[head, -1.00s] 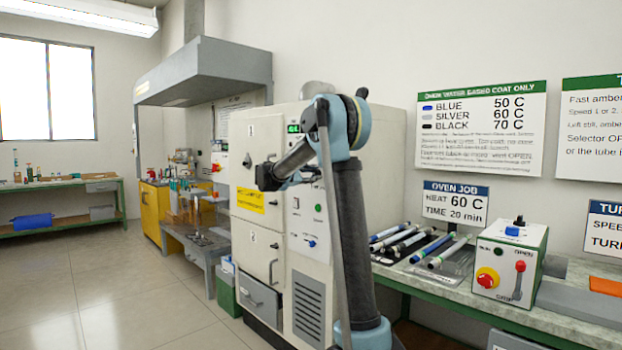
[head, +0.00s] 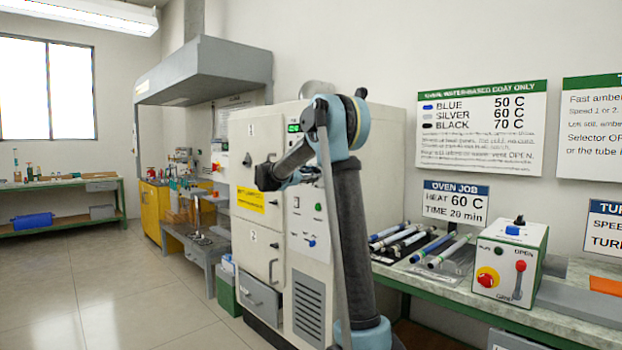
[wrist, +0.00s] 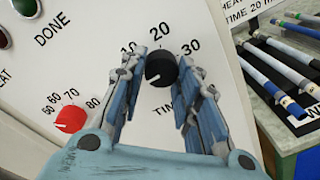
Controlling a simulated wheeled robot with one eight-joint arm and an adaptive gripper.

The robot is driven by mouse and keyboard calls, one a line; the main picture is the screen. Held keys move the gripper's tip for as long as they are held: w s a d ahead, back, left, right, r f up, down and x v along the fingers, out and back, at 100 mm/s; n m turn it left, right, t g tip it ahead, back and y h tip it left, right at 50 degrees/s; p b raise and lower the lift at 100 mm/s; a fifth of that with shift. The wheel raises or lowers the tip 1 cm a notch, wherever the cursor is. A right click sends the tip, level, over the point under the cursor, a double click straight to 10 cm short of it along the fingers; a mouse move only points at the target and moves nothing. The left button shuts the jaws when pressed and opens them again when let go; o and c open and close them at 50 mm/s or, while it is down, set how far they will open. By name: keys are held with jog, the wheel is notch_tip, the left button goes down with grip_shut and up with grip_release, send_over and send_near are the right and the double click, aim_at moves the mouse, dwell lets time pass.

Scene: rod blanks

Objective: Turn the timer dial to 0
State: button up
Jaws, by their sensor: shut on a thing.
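The timer dial (wrist: 160,69) is a small black knob on the white oven panel in the wrist view. The numbers 10, 20 and 30 are printed around its upper side. A small pale mark on the knob appears to face the lower left. My gripper (wrist: 160,73) has one blue finger on each side of the knob and is shut on it. The left finger covers part of the panel near the 10, and no 0 shows. In the head view my gripper (head: 275,180) is at the oven front (head: 305,215), and my arm hides the dial.
A red heat dial (wrist: 71,119) sits left of the fingers, with red and green lamps above it. Right of the oven, a bench (head: 575,308) holds several rods and a control box (head: 508,265). A sign (head: 455,201) reads HEAT 60 C, TIME 20 min.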

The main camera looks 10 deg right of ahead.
jog(key=o, duration=1.1)
jog(key=shift+f, duration=0.15)
jog(key=shift+c, duration=0.2)
jog(key=v, duration=1.2)
jog(key=shift+d, duration=0.1)
